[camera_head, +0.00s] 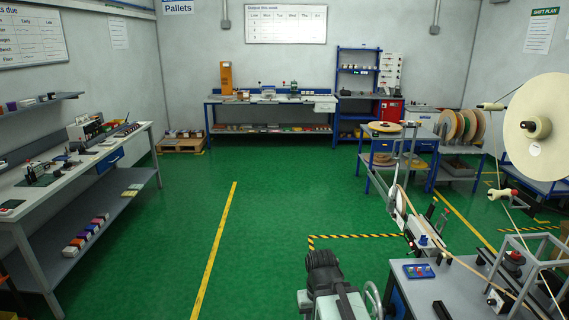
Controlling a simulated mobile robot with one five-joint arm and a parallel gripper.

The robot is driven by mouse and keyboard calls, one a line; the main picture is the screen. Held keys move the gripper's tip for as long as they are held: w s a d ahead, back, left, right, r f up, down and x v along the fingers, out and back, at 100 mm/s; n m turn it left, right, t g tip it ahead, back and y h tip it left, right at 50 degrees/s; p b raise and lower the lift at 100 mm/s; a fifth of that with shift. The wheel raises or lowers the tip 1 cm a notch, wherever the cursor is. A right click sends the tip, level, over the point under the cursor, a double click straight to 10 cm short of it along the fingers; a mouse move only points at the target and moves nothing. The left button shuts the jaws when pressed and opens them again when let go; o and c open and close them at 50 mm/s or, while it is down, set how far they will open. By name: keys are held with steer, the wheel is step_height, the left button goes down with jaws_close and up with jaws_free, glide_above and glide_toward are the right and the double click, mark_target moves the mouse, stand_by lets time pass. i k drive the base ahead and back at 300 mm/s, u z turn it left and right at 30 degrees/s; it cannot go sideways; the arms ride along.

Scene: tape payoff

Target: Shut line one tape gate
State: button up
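The tape line stands at the right on a grey bench (455,290). A large cream reel (548,95) hangs at the upper right, with pale strands running down from its side. A pale tape (465,266) runs diagonally across the bench, past a small white disc (400,201) and black fittings (420,240). A blue box with coloured buttons (418,271) sits at the bench's left. I cannot pick out the tape gate or tell whether it is open. I see no gripper fingers. A black and grey form at the bottom centre may be my arm.
Green floor is clear in the middle, with a yellow line (215,250) and a striped floor marking (355,236) before the tape bench. A long bench (50,190) is at the left. A workbench (270,98) and blue shelf rack (357,90) stand at the back.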

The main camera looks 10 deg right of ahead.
mark_target(431, 207)
steer(key=u, duration=0.05)
steer(key=i, duration=2.35)
steer(key=z, duration=0.25)
